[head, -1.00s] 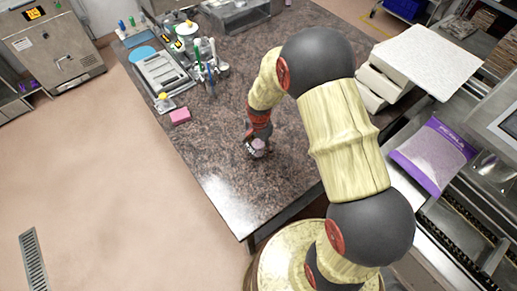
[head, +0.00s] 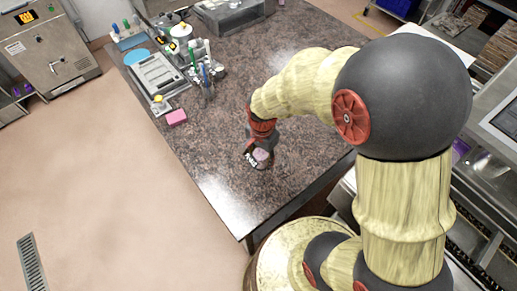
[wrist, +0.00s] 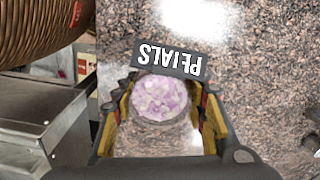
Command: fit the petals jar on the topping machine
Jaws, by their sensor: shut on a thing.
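The petals jar (wrist: 160,97) shows in the wrist view between my fingers, with pale purple petals inside and a dark tag (wrist: 170,60) reading "PETALS", upside down in the picture. My gripper (wrist: 163,112) is shut on the jar, one finger on each side. In the head view my gripper (head: 258,152) and the jar (head: 262,155) are small, over the front part of the dark granite table. I cannot tell whether the jar touches the table. I cannot make out the topping machine for certain in either view.
The granite table (head: 215,185) is clear around my gripper. A pink block (head: 176,117) lies near its left edge. A grey tray (head: 160,83), bottles and pens stand farther back. Metal equipment is at the right, partly hidden by my arm.

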